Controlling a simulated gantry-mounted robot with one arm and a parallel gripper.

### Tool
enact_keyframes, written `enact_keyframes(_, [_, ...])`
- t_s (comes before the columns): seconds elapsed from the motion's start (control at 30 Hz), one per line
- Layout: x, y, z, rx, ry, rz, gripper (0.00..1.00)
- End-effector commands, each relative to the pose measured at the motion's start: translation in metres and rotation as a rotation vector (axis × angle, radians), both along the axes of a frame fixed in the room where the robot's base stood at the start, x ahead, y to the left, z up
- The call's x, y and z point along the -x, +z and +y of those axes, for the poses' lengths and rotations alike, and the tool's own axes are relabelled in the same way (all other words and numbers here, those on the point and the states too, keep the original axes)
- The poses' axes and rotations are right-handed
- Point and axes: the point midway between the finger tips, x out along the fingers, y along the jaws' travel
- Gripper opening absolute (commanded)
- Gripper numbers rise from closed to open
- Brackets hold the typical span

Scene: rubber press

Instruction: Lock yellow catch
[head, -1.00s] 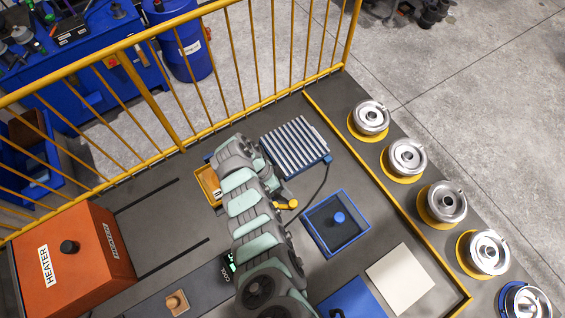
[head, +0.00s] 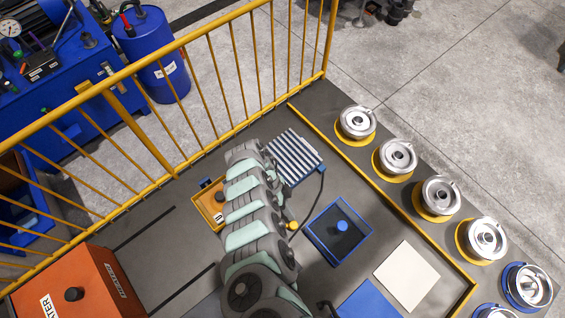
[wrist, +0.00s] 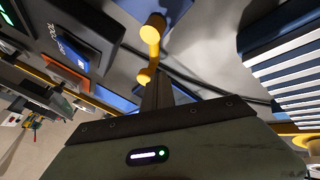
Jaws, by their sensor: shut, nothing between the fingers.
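The yellow catch (wrist: 152,45) shows in the wrist view as a short yellow bar with a round knob at each end. In the head view only a small yellow end (head: 293,225) shows beside my arm. My gripper (wrist: 157,82) has its dark fingers together and empty. The fingertips are just below the catch's lower knob in the wrist view, close to it or touching; I cannot tell which. In the head view my arm hides the gripper and most of the catch.
A ribbed plate (head: 293,157) with a cable lies beside my arm. A yellow-orange tray (head: 208,207) is left of it, a blue-framed dark box (head: 338,231) right. An orange heater (head: 88,286) stands at lower left. A yellow railing (head: 232,85) bounds the back; several metal wheels line the right.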

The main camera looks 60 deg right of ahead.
Motion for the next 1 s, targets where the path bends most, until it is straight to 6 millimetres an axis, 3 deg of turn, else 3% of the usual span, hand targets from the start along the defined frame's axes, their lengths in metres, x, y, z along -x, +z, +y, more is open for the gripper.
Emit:
enact_keyframes(0.5, [0.02, -0.005, 0.019, -0.002, -0.409, -0.002, 0.0])
enact_keyframes(1.0, [0.023, -0.001, 0.025, 0.0, -0.553, -0.001, 0.0])
